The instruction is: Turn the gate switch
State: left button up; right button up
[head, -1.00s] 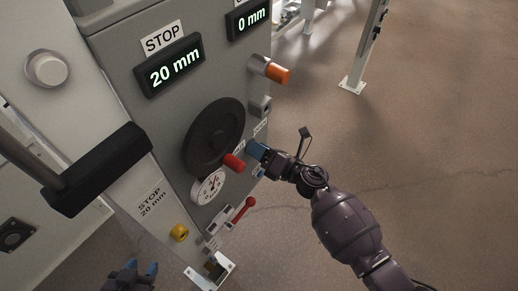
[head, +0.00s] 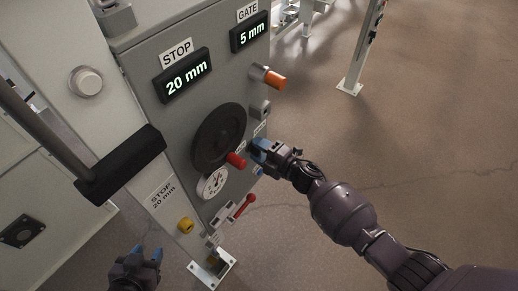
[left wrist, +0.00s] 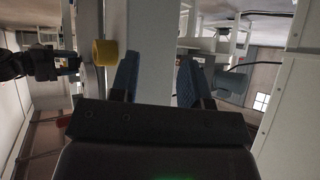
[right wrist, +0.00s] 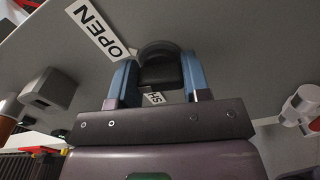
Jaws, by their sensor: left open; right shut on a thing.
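The gate switch (right wrist: 160,68) is a black rounded knob on the grey panel, seen in the right wrist view near an OPEN label (right wrist: 98,28) and a partly hidden label reading "SH". My right gripper (head: 262,151) is shut on the switch, with one blue finger on each side; in the head view the fingers hide it. The GATE display (head: 250,32) reads 5 mm. My left gripper (head: 146,254) is open and empty, low in front of the cabinet; its spread fingers show in the left wrist view (left wrist: 157,80).
The panel has a STOP display (head: 184,74) at 20 mm, a black handwheel (head: 217,138) with a red grip, a dial (head: 212,183), an orange knob (head: 273,80), a red lever (head: 243,206) and a yellow knob (head: 185,224). A black-handled bar (head: 120,165) juts out at left.

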jog(key=m, duration=0.2)
jog(key=shift+r+m+p, duration=0.1)
jog(key=shift+m+p, duration=0.25)
jog(key=shift+m, duration=0.05)
jog(key=shift+m+p, duration=0.3)
jog(key=shift+m, duration=1.5)
jog(key=o, duration=0.9)
